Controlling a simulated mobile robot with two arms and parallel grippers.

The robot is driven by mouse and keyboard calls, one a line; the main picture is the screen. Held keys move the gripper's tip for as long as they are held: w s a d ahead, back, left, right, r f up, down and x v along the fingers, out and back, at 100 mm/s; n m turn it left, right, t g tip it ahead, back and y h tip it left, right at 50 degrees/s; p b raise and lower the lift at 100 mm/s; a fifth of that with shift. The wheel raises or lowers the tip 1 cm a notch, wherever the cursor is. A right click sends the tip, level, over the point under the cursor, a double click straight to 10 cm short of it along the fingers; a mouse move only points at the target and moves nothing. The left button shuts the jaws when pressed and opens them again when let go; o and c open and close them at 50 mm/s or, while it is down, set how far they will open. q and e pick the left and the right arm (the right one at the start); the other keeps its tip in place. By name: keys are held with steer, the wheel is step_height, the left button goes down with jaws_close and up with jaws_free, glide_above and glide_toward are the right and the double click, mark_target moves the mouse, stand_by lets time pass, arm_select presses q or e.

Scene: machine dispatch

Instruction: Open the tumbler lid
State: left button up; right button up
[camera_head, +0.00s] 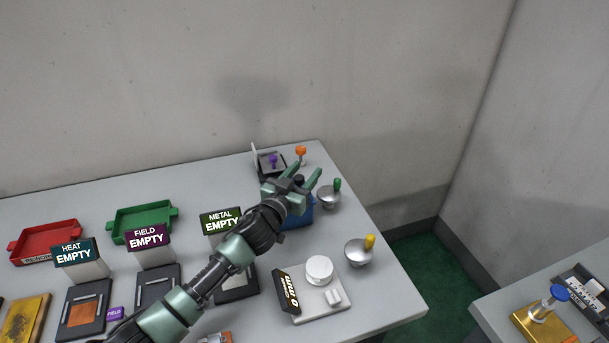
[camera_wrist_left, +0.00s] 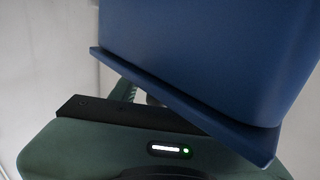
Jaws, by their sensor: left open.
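A blue box-shaped thing (camera_head: 301,213), which looks like the tumbler, stands near the back right of the table. It is largely hidden behind my left gripper and wrist. My left gripper (camera_head: 291,176) is open at the top of it, fingers spread and pointing away to the back. In the left wrist view a blue body (camera_wrist_left: 210,60) with a protruding rim fills the upper right, very close to the green gripper housing. I cannot tell whether the fingers touch it or whether its lid is open. My right gripper is not in view.
Metal bowls with a green knob (camera_head: 329,198) and a yellow knob (camera_head: 359,254) stand to the right. A scale (camera_head: 328,300) with a white round top is in front. Sign stands, a green tray (camera_head: 112,227) and a red tray (camera_head: 14,248) are left. A wall is behind.

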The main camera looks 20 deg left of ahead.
arm_select(q)
jaws_close()
stand_by(1.5)
